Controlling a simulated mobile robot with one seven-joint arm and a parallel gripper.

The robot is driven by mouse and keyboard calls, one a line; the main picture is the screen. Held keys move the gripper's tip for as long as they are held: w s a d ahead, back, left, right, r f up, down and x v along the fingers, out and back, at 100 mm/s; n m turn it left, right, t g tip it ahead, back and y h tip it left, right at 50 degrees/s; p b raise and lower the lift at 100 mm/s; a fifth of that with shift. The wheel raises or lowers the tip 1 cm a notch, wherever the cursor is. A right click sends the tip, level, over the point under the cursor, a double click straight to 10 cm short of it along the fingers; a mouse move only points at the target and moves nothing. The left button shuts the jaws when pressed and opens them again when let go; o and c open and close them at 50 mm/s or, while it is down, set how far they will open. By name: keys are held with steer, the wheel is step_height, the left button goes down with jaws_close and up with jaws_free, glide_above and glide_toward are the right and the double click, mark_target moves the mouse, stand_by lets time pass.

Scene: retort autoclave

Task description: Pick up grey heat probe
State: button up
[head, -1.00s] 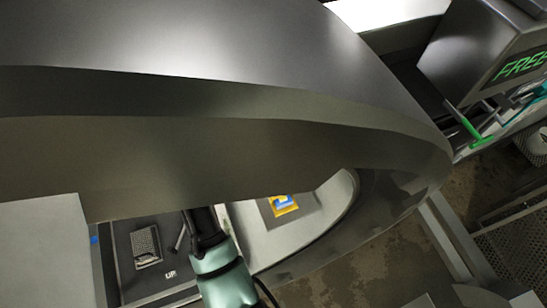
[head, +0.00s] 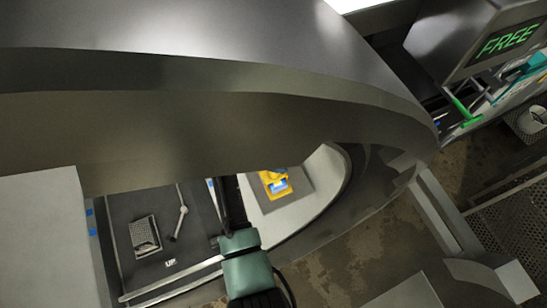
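A thin grey rod-like piece with a bent lower end (head: 181,215), which looks like the grey heat probe, lies on the dark tray (head: 195,245) inside the big round metal opening. My gripper (head: 226,195) is at the end of my green and black arm, to the right of the rod and apart from it in the picture. The gripper is dark and seen narrowly, partly under the rim's edge. Its fingertips are not clear, so I cannot tell whether it is open or shut.
The thick metal rim (head: 230,125) hangs over the tray and arm. A small grey mesh box (head: 145,235) sits on the tray, left of the rod. A yellow and blue item (head: 275,184) lies on a grey patch to the right. A box display (head: 508,40) reads FREE.

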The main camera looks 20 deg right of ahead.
jaws_close()
stand_by(0.3)
steer(key=shift+r, duration=0.85)
step_height(320, 180, up, 6)
steer(key=shift+f, duration=0.25)
steer(key=a+b, duration=0.1)
steer(key=a, duration=1.7)
steer(key=shift+s, duration=0.3)
step_height(320, 180, up, 7)
steer(key=p, duration=0.9)
